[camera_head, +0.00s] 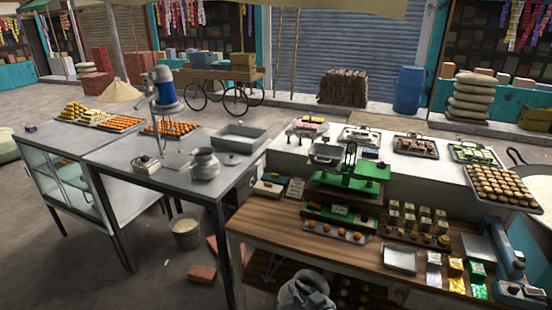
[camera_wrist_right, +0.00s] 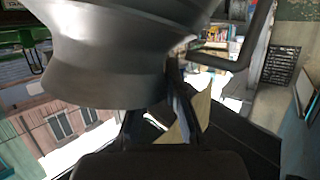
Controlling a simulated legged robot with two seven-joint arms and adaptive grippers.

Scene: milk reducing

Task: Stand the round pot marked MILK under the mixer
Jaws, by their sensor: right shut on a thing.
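My right gripper (camera_wrist_right: 157,112) is shut on a dark grey metal pot (camera_wrist_right: 100,55) that fills the upper left of the right wrist view. The pot has a flared neck; no MILK mark is readable. A grey vessel (camera_head: 306,292) at the bottom edge of the head view is partly cut off; I cannot tell surely that it is the same pot. The blue-topped mixer (camera_head: 167,92) stands over the grey metal table (camera_head: 235,182) at the left. Another round grey pot (camera_head: 205,163) stands on that table, right of the mixer's base. My left gripper is not in view.
A grey tray (camera_head: 240,138) and a small scale (camera_head: 147,163) are on the metal table. A bucket (camera_head: 186,230) and bricks (camera_head: 202,274) lie on the floor. The wooden counter (camera_head: 330,255) at the right is crowded with boxes, a green balance (camera_head: 350,175) and packets.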

